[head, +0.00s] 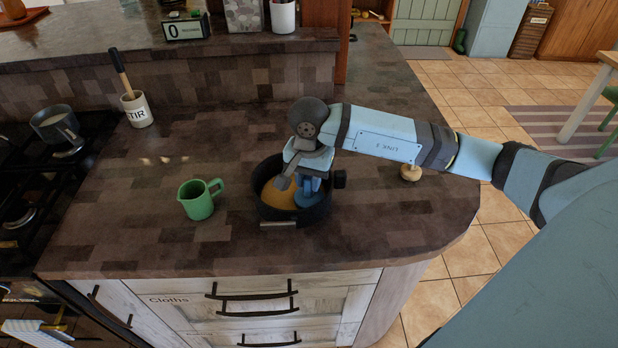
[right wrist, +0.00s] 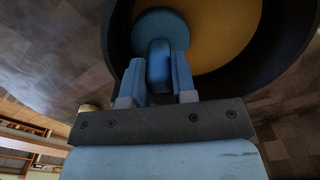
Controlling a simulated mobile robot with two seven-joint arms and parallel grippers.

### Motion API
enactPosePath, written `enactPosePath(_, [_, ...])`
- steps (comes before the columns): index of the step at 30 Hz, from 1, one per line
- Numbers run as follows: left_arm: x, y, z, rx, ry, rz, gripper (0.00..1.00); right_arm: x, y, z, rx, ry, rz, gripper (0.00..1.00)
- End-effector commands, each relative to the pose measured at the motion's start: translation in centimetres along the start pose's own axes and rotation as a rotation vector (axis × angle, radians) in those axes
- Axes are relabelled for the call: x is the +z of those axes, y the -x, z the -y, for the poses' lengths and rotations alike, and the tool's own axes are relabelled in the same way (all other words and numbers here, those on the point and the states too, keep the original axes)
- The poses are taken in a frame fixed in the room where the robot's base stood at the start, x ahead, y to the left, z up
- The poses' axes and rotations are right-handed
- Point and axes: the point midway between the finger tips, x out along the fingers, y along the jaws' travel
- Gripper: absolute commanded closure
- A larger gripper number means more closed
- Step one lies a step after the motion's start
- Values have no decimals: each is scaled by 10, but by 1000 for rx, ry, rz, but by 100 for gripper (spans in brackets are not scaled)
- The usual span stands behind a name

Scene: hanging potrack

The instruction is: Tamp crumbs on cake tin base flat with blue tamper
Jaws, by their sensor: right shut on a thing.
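The dark round cake tin (head: 262,204) stands on the counter with a flat layer of orange-brown crumbs (head: 276,196) inside. The crumbs also show in the right wrist view (right wrist: 225,40), with the tin's dark wall (right wrist: 268,55) around them. My right gripper (head: 308,180) is over the right part of the tin, shut on the blue tamper (head: 306,198). In the right wrist view the tamper's handle (right wrist: 159,65) is between my two fingers and its round base is low in the tin by the wall. I cannot tell whether the base touches the crumbs. My left gripper is not in view.
A green jug (head: 199,200) stands just left of the tin. A small wooden-topped object (head: 410,172) stands under my right forearm. A white utensil pot (head: 137,109) and the stove (head: 40,170) are farther left. The counter behind the jug is mostly clear.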

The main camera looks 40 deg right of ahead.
Motion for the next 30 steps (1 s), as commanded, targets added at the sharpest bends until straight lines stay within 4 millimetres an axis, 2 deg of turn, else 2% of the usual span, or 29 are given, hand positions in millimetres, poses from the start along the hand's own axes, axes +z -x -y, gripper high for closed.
enactPosePath(1, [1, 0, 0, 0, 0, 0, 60, 3, -6, -2, 11, 3, 7, 100])
enactPosePath(5, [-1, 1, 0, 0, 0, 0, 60, 3, -2, -2, 10, 4, 7, 100])
enactPosePath(30, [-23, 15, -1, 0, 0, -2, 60, 0, 68, 0, 1, 1, 1, 100])
